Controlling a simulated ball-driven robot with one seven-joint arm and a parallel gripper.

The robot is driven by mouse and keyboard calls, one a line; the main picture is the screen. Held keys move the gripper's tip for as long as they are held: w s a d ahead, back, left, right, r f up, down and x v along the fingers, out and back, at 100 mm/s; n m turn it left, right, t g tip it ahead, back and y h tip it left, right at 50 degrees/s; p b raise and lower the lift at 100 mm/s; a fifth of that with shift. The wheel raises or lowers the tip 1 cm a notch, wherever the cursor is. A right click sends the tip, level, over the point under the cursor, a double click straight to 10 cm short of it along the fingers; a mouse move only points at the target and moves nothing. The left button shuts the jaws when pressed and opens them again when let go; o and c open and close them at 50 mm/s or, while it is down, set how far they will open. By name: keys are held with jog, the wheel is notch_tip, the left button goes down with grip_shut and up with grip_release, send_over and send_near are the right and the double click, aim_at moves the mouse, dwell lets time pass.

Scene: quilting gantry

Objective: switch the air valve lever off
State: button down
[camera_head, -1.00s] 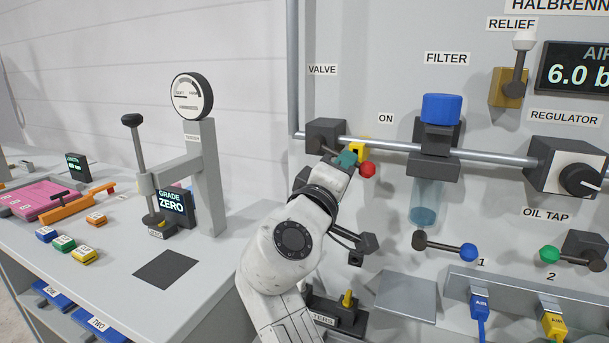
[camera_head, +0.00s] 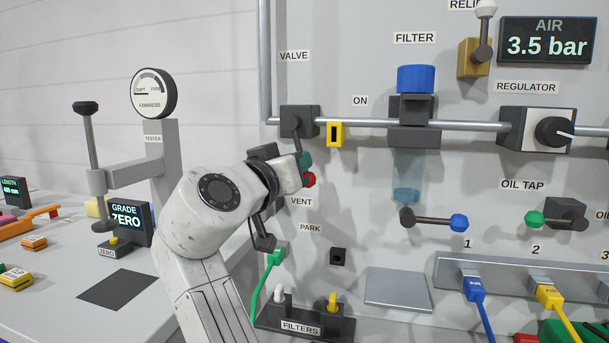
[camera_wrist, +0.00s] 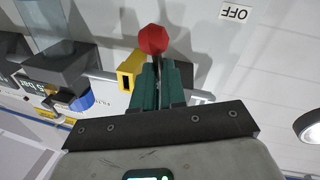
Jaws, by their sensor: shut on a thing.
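The air valve (camera_head: 299,121) is a dark block on the pipe under the VALVE label. Its lever hangs roughly downward and ends in a red knob (camera_head: 310,180), near the VENT label (camera_head: 301,202). The red knob also shows in the wrist view (camera_wrist: 153,39). My gripper (camera_head: 305,161), with teal fingers, is shut on the lever just short of the knob. In the wrist view the fingers (camera_wrist: 158,72) close around the thin dark shaft. My gripper hides part of the lever in the head view.
A yellow slotted bracket (camera_head: 334,133) stands on the panel right of the valve, below the ON label (camera_head: 360,101). The air display (camera_head: 547,40) reads 3.5 bar. The filter (camera_head: 415,110) hangs on the pipe further right. The tester gauge (camera_head: 154,92) stands at left.

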jog(key=shift+w+a+f+m+g+b, duration=0.25)
jog(key=shift+a+m, duration=0.2)
jog(key=shift+m, duration=0.35)
jog(key=shift+w+a+m+g+b, duration=0.1)
jog(key=shift+a+m+b, duration=0.25)
jog(key=shift+m, duration=0.45)
jog(key=shift+a, duration=0.1)
jog(key=c, duration=1.2)
grip_release()
jog(key=shift+r, duration=0.1)
jog(key=v, duration=1)
jog(key=shift+s+a, duration=0.2)
jog(key=shift+s, duration=0.15)
